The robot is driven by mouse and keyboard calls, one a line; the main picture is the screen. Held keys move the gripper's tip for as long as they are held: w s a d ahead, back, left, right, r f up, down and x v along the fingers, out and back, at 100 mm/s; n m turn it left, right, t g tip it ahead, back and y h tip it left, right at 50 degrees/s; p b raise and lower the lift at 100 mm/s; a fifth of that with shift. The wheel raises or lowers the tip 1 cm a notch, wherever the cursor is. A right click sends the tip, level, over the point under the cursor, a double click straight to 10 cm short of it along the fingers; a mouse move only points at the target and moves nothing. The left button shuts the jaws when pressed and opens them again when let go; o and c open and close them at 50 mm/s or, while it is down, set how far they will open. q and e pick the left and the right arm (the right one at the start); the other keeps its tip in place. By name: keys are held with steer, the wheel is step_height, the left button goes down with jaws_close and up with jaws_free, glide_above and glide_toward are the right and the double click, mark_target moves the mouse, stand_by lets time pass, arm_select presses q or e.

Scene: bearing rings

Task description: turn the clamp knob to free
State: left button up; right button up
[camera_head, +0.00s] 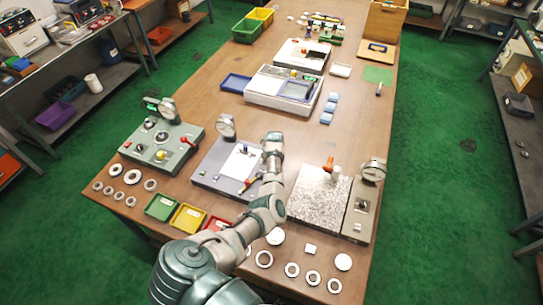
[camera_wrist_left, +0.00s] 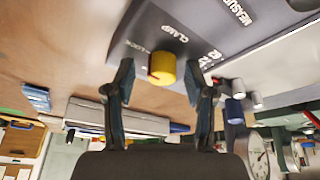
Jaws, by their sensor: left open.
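The yellow clamp knob (camera_wrist_left: 162,69) stands on the dark grey face of the gauge base (camera_wrist_left: 200,30), beside the printed word CLAMP and a smaller word that looks like LOCK. A red mark shows at the knob's lower left edge. My left gripper (camera_wrist_left: 160,74) is open, its two dark fingers on either side of the knob in the picture, with a gap on each side. I cannot tell whether the fingertips reach the knob's depth. In the head view my arm crosses the right side of the grey base (camera_head: 213,180) and hides the knob. My right gripper is not in view.
A green fixture (camera_head: 180,140) with a red-handled lever stands left of the base. A speckled granite plate (camera_head: 318,200) with a dial stand is to the right. Metal rings (camera_head: 264,259) and a yellow bin (camera_head: 187,217) lie near the front edge. A light grey case (camera_head: 262,98) stands beyond.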

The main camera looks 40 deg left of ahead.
arm_select(q)
steer(key=shift+a, duration=0.2)
jaws_close()
